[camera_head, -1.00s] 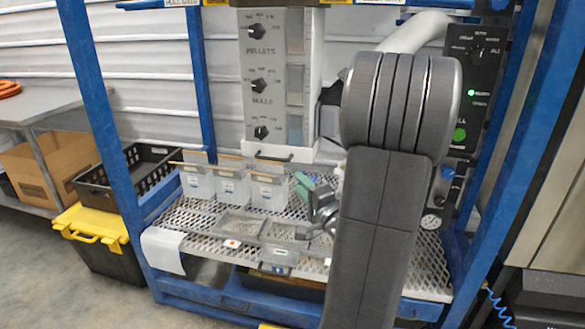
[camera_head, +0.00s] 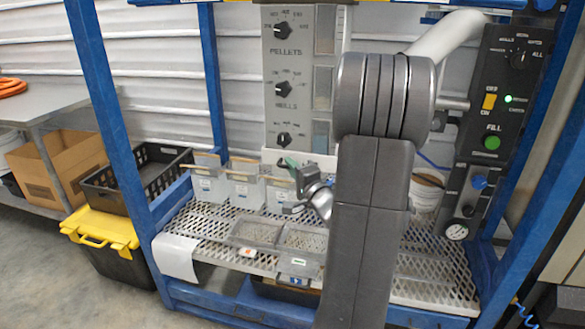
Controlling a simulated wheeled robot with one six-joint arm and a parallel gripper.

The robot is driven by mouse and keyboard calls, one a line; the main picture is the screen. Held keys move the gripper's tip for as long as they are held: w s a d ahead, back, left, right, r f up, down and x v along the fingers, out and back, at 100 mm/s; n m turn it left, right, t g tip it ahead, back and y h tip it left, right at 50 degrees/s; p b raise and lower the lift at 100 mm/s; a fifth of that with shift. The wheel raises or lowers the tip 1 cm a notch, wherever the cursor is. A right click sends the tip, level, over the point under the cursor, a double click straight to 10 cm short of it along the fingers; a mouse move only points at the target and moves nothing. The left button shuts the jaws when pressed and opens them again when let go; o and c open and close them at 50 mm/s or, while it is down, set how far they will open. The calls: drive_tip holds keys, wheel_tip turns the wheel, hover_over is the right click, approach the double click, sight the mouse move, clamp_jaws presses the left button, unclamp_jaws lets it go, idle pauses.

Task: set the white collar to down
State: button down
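I cannot pick out a white collar with certainty. A control panel (camera_head: 512,90) at the right has a selector knob (camera_head: 519,60), a yellow switch (camera_head: 489,101) and a green FILL button (camera_head: 491,143). Below it, a smaller panel (camera_head: 450,197) carries a blue knob (camera_head: 480,183), a black knob (camera_head: 468,210) and a round gauge (camera_head: 457,232). My gripper (camera_head: 303,181) is in front of the grey dial column, just above the mesh shelf and left of my forearm. It is small and partly hidden, so its finger opening is unclear.
The grey column (camera_head: 288,62) has PELLETS and HULLS dials. Clear bins (camera_head: 244,190) and shallow trays (camera_head: 257,233) stand on the mesh shelf (camera_head: 430,270). A white bucket (camera_head: 427,188) is behind my arm. Blue frame posts (camera_head: 108,135) bound the rack.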

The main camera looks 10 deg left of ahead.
drive_tip(key=shift+f, duration=0.1)
wheel_tip(320, 180, down, 4)
drive_tip(key=b, duration=0.5)
drive_tip(key=shift+s, duration=0.1)
drive_tip(key=c, duration=1.5)
unclamp_jaws()
drive_tip(key=shift+d, duration=0.1)
drive_tip(key=b+v, duration=0.1)
drive_tip(key=v, duration=1.2)
drive_tip(key=shift+s+d, duration=0.2)
drive_tip(key=shift+s, duration=0.1)
